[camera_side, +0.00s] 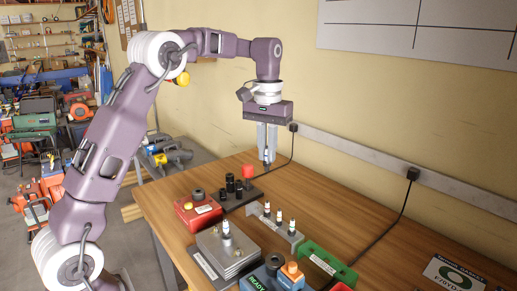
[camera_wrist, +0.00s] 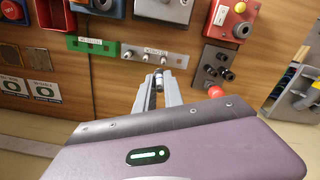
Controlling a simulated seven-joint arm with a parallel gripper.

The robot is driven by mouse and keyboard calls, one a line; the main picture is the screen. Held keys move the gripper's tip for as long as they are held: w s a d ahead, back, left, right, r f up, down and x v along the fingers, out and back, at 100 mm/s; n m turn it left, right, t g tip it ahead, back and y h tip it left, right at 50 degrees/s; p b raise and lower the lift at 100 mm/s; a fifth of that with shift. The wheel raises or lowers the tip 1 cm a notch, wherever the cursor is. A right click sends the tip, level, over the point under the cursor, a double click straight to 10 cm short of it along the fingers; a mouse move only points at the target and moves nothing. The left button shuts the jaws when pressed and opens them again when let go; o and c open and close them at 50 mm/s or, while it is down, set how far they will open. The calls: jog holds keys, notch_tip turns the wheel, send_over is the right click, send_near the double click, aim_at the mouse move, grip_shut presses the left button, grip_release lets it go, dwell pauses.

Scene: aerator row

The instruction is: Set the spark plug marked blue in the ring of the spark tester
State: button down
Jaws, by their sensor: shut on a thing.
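My gripper (camera_side: 267,158) is shut on a small spark plug, held upright above the back of the bench. In the wrist view the plug (camera_wrist: 159,79) shows as a metal and dark cylinder between the fingertips; no colour mark is readable on it. A grey rack (camera_side: 257,214) holds several light-topped plugs, in front of and below my gripper. A blue box (camera_side: 258,279) marked READY has a dark ring and an orange top part. A red box (camera_side: 186,215) also has a dark ring and a label. I cannot tell surely which is the spark tester.
A dark plate (camera_side: 228,205) with black sockets and a red knob (camera_side: 248,171) stands below my gripper. A finned metal block (camera_side: 215,255) bears one plug. A green holder (camera_side: 340,268) lies at the right.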

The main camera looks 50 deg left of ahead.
jog(key=s+d+m, duration=0.4)
jog(key=s+d, duration=0.7)
jog(key=d, duration=0.5)
notch_tip(320, 180, down, 11)
jog(key=shift+w+a+r, duration=0.15)
jog(key=shift+w+a, duration=0.15)
jog(key=shift+a, duration=0.1)
jog(key=shift+f, duration=0.4)
jog(key=shift+f, duration=1)
jog(key=c, duration=1.4)
grip_release()
jog(key=shift+o, duration=0.2)
